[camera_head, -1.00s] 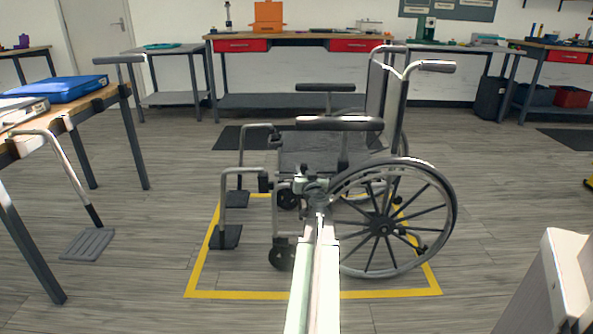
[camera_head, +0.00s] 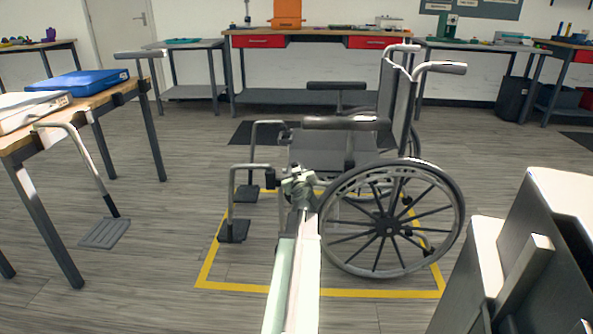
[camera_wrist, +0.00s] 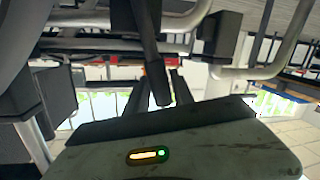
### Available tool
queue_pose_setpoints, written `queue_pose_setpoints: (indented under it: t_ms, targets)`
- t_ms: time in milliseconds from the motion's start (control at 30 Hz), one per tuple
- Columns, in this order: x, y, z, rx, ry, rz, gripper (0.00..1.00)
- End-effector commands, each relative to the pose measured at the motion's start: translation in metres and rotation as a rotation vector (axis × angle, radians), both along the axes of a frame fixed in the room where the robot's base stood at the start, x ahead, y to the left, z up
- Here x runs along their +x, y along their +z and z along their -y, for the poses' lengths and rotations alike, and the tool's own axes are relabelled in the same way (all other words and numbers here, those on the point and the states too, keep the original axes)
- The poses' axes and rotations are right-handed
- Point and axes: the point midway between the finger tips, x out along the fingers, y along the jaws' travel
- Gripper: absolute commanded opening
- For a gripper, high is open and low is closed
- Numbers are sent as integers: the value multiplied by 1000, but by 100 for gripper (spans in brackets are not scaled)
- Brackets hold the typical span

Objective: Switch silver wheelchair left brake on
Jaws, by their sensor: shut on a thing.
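The silver wheelchair (camera_head: 340,150) stands facing left, its left side towards me. Its near large wheel (camera_head: 388,228) shows clearly. My gripper (camera_head: 298,178) is at the front upper edge of that wheel, below the near armrest (camera_head: 345,123). In the wrist view, a dark brake lever (camera_wrist: 145,40) reaches down between the dark fingers of my gripper (camera_wrist: 160,92), which is shut on it. The head view is too small to show the lever's angle, and my gripper and arm partly hide that area.
A yellow floor outline (camera_head: 330,293) surrounds the chair. A wooden table (camera_head: 70,115) with a blue case (camera_head: 95,82) stands at left, with a loose footrest part (camera_head: 105,232) hanging beside it. Workbenches (camera_head: 320,38) line the back wall. Bare floor lies left of the chair.

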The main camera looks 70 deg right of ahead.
Motion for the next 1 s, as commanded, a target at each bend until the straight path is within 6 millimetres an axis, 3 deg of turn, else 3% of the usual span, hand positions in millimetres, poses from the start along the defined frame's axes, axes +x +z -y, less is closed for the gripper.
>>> queue_pose_setpoints:
  t_ms: [233,267,300,333,700,1000]
  targets:
    - [-5,-2,0,1,0,-9,0]
    - [-5,-2,0,0,0,-9,34]
    - [-6,-2,0,1,-2,-9,45]
    - [-6,-2,0,0,-2,-8,50]
    - [-7,-1,0,0,-6,-5,50]
    - [-10,4,-30,0,-1,-5,50]
